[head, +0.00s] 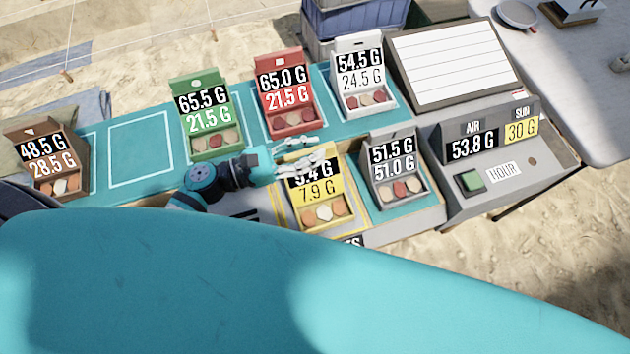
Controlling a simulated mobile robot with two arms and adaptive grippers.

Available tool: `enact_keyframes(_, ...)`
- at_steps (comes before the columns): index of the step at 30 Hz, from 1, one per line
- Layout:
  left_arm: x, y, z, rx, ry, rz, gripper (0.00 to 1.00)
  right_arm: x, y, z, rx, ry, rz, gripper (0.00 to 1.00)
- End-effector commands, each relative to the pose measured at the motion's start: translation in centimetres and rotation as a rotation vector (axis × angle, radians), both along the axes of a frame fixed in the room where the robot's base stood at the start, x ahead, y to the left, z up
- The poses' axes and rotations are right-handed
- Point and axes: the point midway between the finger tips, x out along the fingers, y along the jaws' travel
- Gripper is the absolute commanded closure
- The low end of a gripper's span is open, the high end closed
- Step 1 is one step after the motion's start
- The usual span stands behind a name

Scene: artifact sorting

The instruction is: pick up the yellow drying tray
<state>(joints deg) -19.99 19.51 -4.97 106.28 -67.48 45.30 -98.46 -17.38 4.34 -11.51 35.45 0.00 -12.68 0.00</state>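The yellow drying tray (335,184) stands on the near row of the table in the head view. Its labels read 7.9 G below and a partly covered number above, and several round pieces lie in its front. My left gripper (318,151) is at the top edge of its raised back panel, with its fingers spread apart. The fingers hide part of the panel's top, and I cannot tell whether they touch it. My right gripper is not in view.
A grey tray (411,196) stands close right of the yellow one. Red (310,121), green (228,139), white (384,99) and brown (83,181) trays stand around. A grey console (520,170) with a green button is at right. An outlined spot (140,150) at left is empty.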

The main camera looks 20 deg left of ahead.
Motion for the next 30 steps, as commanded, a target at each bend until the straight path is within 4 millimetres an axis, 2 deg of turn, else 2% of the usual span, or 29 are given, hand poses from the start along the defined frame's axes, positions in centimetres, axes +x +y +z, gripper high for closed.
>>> enact_keyframes(1, 0.0, 0.0, 0.0, 0.0, 0.0, 0.0, 0.88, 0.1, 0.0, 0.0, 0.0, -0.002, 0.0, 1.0)
enact_keyframes(4, 0.0, 0.0, 0.0, 0.0, 0.0, 0.0, 1.0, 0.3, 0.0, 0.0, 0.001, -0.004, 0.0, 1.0)
enact_keyframes(21, 0.0, 0.0, 0.3, 0.0, -0.002, -0.001, 1.0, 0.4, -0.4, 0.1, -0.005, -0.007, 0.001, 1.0)
enact_keyframes(26, 0.0, 0.0, 2.4, 0.002, -0.006, -0.003, 1.0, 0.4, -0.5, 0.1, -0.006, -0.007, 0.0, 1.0)
enact_keyframes(30, -0.1, 0.0, 5.3, 0.003, -0.008, -0.004, 1.0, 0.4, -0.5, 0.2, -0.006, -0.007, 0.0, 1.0)
